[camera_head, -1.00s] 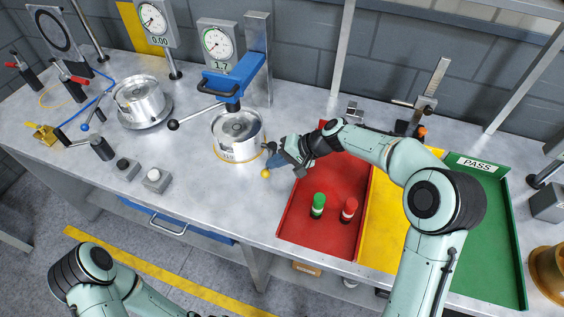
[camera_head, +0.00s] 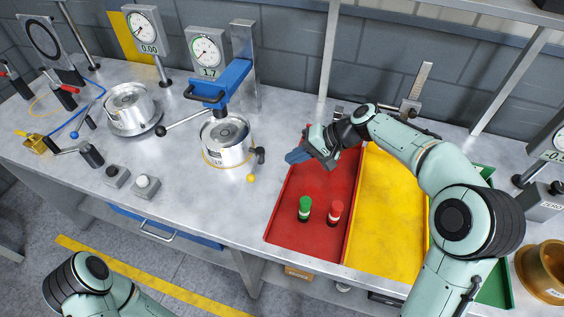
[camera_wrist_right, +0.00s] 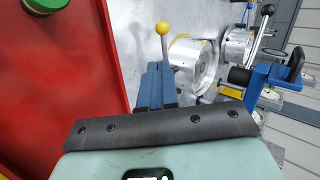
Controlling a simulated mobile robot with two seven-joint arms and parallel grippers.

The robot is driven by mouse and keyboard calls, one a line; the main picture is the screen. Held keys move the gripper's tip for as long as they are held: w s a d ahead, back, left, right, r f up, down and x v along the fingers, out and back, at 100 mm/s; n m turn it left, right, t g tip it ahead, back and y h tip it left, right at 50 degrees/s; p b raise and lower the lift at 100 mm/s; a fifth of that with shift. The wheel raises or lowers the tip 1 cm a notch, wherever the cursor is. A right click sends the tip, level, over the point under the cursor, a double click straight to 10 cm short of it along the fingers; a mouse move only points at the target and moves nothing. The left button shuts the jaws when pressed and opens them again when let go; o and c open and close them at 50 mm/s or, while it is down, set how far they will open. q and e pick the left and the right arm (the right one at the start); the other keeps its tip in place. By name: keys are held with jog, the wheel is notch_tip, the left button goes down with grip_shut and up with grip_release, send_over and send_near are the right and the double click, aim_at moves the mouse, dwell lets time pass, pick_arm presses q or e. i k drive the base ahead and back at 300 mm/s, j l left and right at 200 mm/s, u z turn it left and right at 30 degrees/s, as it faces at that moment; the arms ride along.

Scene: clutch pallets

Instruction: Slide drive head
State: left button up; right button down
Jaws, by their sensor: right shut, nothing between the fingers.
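The blue drive head (camera_head: 222,82) with its black handle (camera_head: 204,96) sits on a grey post, above a silver drum (camera_head: 224,158). In the right wrist view, the blue head (camera_wrist_right: 268,84) and the drum (camera_wrist_right: 190,62) show at the upper right. A black-knobbed lever (camera_head: 182,125) sticks out left of the head. My right gripper (camera_head: 296,156) is shut and empty, right of the drum and apart from it, over the red tray's rear left edge. Its blue fingers (camera_wrist_right: 153,88) show closed together in the wrist view. My left gripper is out of view; only part of that arm shows.
A yellow ball knob (camera_head: 251,178) stands at the drum's right front. The red tray (camera_head: 318,240) holds a green-capped and a red-capped bottle; a yellow tray (camera_head: 385,235) adjoins it. Another silver drum (camera_head: 130,103) stands left. The bench front is mostly clear.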

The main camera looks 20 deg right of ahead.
aim_at(216, 94)
jog(key=k+j, duration=0.3)
jog(key=k, duration=0.15)
jog(key=k+j, duration=0.3)
jog(key=k, duration=0.15)
